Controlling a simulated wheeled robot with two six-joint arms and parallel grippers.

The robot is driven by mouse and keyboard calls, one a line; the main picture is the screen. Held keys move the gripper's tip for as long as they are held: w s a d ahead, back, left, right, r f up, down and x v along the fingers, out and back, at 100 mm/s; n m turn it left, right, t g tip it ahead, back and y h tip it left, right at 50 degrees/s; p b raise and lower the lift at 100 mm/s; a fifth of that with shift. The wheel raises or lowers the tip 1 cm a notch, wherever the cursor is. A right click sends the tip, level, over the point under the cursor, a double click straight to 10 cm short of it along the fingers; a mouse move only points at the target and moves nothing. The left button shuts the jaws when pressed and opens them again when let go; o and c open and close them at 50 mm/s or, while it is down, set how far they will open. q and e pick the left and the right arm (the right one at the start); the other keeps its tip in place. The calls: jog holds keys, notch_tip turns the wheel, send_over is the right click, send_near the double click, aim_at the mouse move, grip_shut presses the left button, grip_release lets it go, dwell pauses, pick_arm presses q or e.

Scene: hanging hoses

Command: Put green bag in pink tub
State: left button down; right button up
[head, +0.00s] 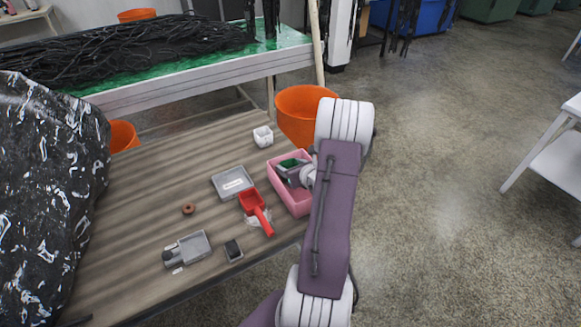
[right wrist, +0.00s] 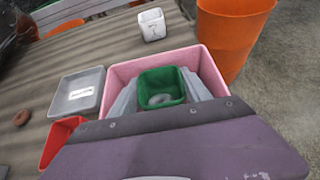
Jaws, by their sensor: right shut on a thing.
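The pink tub (head: 296,205) stands on the slatted wooden table near its right edge, and it fills the middle of the right wrist view (right wrist: 150,62). The green bag (head: 289,162) looks like a small open-topped square container; it also shows in the right wrist view (right wrist: 163,78). My right gripper (head: 291,172) is shut on the green bag, with a grey finger on each side in the right wrist view (right wrist: 161,92). The bag is over or within the tub's opening; its exact height is unclear. My right forearm hides part of the tub. My left gripper is not in view.
A grey tray (head: 232,183) and a red scoop (head: 256,212) lie left of the tub. A white cup (head: 263,137) stands behind it. An orange bucket (head: 302,112) is beyond the table. A black speckled bulk (head: 45,190) fills the left side.

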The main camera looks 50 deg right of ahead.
jog(key=shift+f, duration=0.25)
jog(key=o, duration=1.3)
jog(key=shift+r, duration=0.1)
jog(key=shift+r+p, duration=0.25)
jog(key=shift+p, duration=0.05)
jog(key=v, duration=0.8)
jog(key=shift+s+r+p, duration=0.1)
jog(key=shift+s+p, duration=0.1)
jog(key=shift+p, duration=0.2)
jog(key=p+v, duration=0.3)
jog(key=p, duration=0.3)
jog(key=shift+s+a, duration=0.15)
jog(key=shift+s, duration=0.1)
